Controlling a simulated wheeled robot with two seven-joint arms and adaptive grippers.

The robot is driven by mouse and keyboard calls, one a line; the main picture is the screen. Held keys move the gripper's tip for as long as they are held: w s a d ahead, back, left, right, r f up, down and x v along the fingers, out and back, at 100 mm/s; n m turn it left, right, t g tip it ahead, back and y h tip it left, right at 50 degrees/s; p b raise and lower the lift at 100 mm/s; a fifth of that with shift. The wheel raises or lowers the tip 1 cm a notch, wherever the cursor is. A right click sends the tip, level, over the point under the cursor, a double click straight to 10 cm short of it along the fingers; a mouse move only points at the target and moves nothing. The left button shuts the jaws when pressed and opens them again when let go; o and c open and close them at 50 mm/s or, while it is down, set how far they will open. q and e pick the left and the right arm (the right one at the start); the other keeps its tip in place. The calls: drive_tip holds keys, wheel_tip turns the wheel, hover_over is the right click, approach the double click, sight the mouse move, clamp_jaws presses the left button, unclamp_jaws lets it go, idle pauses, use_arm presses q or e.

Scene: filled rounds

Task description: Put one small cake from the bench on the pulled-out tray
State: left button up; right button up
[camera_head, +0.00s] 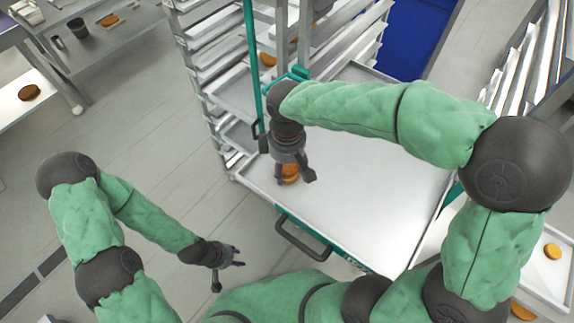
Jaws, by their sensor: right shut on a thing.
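The pulled-out tray (372,205) is a flat light sheet sticking out of the rack towards me. My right gripper (293,176) points down over the tray's left part. It is shut on a small orange-brown cake (290,172), which is at or just above the tray surface; I cannot tell whether it touches. The fingers partly hide the cake. My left gripper (228,266) hangs over the floor at the lower left, apart from the tray, with its fingers spread and empty.
The rack (215,60) holds several stacked trays, some with cakes. A dark handle (303,240) is at the tray's front. Another cake (552,251) lies on a white surface at the right. A bench with cups stands at the top left. Floor at left is clear.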

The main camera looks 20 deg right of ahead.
drive_tip(key=shift+f, duration=0.1)
drive_tip(key=o, duration=0.8)
wheel_tip(320, 180, up, 12)
drive_tip(key=shift+r+p, duration=0.15)
drive_tip(key=shift+p, duration=0.15)
